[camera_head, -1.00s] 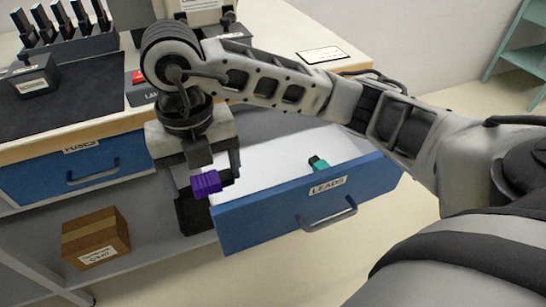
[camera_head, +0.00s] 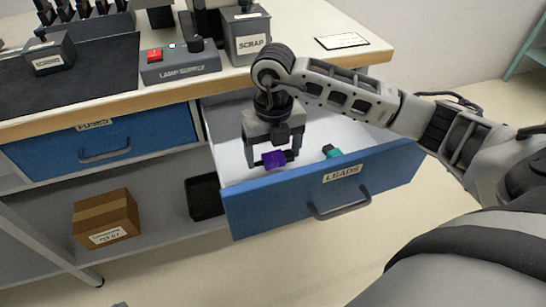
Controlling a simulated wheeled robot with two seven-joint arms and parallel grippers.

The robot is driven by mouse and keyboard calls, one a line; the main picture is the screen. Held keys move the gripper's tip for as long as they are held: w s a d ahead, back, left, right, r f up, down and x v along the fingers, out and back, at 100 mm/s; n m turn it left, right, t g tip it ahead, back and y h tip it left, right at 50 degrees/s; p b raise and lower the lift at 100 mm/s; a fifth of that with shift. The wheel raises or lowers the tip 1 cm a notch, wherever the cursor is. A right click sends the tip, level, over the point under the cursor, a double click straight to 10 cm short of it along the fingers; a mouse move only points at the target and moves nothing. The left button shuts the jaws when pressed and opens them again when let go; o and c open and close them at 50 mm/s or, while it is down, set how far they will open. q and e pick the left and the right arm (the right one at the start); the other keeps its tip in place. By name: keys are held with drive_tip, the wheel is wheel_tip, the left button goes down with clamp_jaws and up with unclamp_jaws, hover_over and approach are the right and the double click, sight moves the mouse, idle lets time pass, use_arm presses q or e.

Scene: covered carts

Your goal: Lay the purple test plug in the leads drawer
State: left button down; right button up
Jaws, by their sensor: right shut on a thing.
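The purple test plug (camera_head: 274,159) is between the fingers of my right gripper (camera_head: 272,160), which is shut on it. Plug and gripper are inside the outline of the open leads drawer (camera_head: 322,189), near its left front part. I cannot tell whether the plug touches the drawer's white floor. The drawer is blue, labelled LEADS, and pulled out. A teal plug (camera_head: 332,151) lies in it to the right of the purple plug. My left gripper is not in view.
The shut fuses drawer (camera_head: 103,143) is at left. The lamp supply box (camera_head: 180,63) and scrap bin (camera_head: 246,37) stand on the bench above. A cardboard box (camera_head: 105,218) and a black bin (camera_head: 204,196) are on the lower shelf.

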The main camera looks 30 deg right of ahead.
sight(273, 157)
wheel_tip(273, 157, down, 2)
drive_tip(key=shift+a+f, duration=0.1)
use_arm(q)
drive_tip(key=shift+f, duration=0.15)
use_arm(e)
drive_tip(key=shift+f+b, duration=0.3)
drive_tip(key=o, duration=0.9)
drive_tip(key=shift+r+p, duration=0.3)
drive_tip(key=shift+r, duration=0.45)
use_arm(q)
drive_tip(key=shift+p, duration=0.45)
use_arm(e)
wheel_tip(273, 157, up, 11)
drive_tip(key=shift+r, duration=0.15)
